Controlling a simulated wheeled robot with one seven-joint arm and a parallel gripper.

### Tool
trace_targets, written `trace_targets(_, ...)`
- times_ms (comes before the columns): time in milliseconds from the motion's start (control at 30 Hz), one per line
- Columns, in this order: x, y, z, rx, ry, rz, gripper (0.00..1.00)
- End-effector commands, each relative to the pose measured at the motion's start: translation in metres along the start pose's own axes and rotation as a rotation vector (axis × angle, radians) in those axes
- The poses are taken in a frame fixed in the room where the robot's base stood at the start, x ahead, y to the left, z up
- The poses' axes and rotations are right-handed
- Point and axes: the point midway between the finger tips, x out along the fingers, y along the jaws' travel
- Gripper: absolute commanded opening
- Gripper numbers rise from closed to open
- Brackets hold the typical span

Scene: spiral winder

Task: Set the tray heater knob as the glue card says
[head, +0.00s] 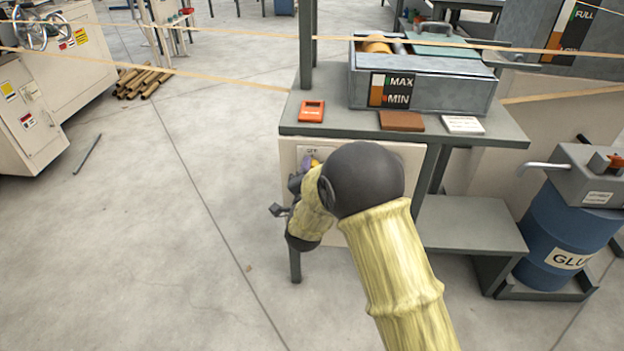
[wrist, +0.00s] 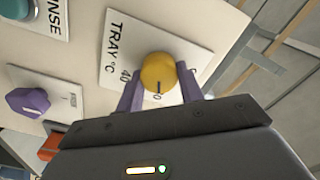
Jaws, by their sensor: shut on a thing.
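The yellow tray heater knob (wrist: 158,70) sits on a white plate (wrist: 117,45) marked TRAY °C. A dark pointer line on it faces the bottom of the wrist view, toward a partly hidden number ending in 0; 40 shows to its left. My gripper (wrist: 160,86) has its purple fingers on both sides of the knob and is shut on it. In the head view my arm covers most of the gripper; a bit of the knob (head: 316,162) shows. A white card (head: 462,124) lies on the table's right front; its print is too small to read.
A purple knob (wrist: 28,101) and a teal button (wrist: 14,7) share the panel. On the table (head: 345,127) stand a grey glue tray (head: 445,94) marked MAX and MIN, an orange device (head: 311,111) and a brown block (head: 401,121). A blue glue drum (head: 558,235) stands right. Floor at left is mostly clear.

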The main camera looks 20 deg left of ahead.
Motion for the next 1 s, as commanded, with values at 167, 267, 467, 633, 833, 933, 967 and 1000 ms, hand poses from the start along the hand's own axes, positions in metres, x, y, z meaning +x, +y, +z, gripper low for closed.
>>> trace_targets(167, -0.0001, 0.0081, 0.0021, 0.167, 0.002, 0.005, 0.14)
trace_targets(267, -0.0001, 0.0085, 0.0020, 0.261, 0.002, 0.005, 0.14)
trace_targets(467, -0.0002, 0.0098, 0.0030, 0.452, 0.002, 0.006, 0.14)
trace_targets(633, -0.0001, 0.0109, 0.0030, 0.613, 0.004, 0.007, 0.14)
trace_targets(833, -0.0003, 0.0116, 0.0042, 0.802, 0.003, 0.007, 0.14)
trace_targets(933, -0.0003, 0.0121, 0.0049, 0.895, 0.003, 0.008, 0.14)
trace_targets(967, -0.0001, 0.0123, 0.0045, 0.922, 0.004, 0.007, 0.14)
trace_targets(1000, -0.0002, 0.0120, 0.0046, 0.957, 0.004, 0.007, 0.14)
